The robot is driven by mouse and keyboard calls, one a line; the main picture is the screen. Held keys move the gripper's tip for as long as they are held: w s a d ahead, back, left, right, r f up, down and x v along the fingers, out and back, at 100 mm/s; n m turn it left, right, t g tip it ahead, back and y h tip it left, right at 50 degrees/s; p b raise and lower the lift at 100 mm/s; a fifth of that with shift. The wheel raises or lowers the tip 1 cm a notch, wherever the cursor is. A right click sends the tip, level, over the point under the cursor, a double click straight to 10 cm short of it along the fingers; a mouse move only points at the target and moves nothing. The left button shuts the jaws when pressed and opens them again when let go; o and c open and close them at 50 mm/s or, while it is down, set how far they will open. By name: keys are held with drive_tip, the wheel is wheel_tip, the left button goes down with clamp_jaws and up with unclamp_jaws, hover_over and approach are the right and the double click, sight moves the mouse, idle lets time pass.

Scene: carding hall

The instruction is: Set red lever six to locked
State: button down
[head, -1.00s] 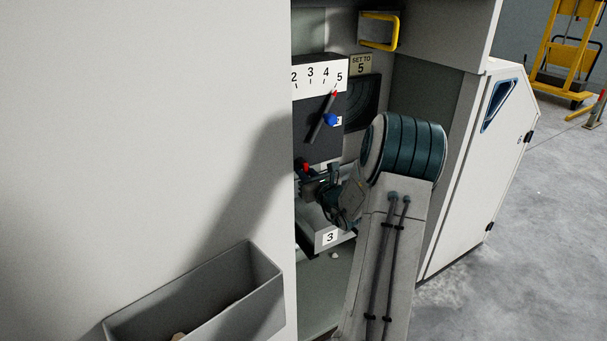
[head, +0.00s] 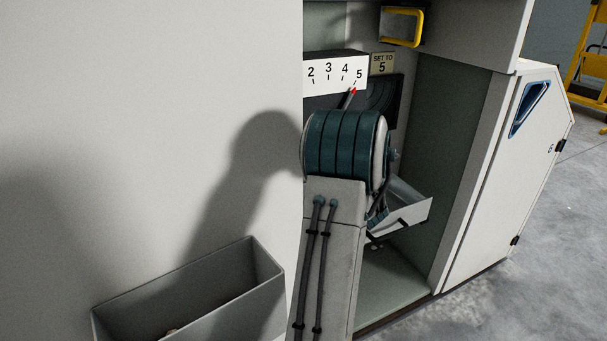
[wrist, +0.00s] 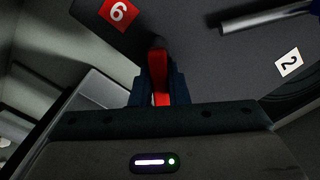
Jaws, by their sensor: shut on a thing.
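In the wrist view, the red lever (wrist: 158,68) stands between my gripper's (wrist: 158,90) two dark fingers, which are shut on it. A red tag with a 6 (wrist: 118,11), seen turned in the picture, sits on the dark panel (wrist: 190,50) up and left of the lever. In the head view my own arm covers the gripper and the lever. I cannot tell from here which setting the lever stands at.
A scale plate (head: 328,71) with a red-tipped pointer (head: 350,96) near 5 is above my arm, beside a "SET TO 5" sign (head: 382,63). A white tag with a 2 (wrist: 289,62) lies right of the lever. A grey bin (head: 190,290) hangs at front left.

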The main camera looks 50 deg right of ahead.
drive_tip(key=n, duration=0.4)
drive_tip(key=shift+w+d+r, duration=0.1)
drive_tip(key=shift+r, duration=0.3)
drive_tip(key=shift+d+r+n, duration=0.15)
drive_tip(key=shift+r+n, duration=0.15)
drive_tip(key=shift+n, duration=0.8)
drive_tip(key=shift+r+n, duration=0.3)
drive_tip(key=shift+n, duration=0.9)
drive_tip(key=shift+w+r, duration=0.1)
drive_tip(key=c, duration=1.4)
unclamp_jaws()
drive_tip(key=shift+f, duration=0.25)
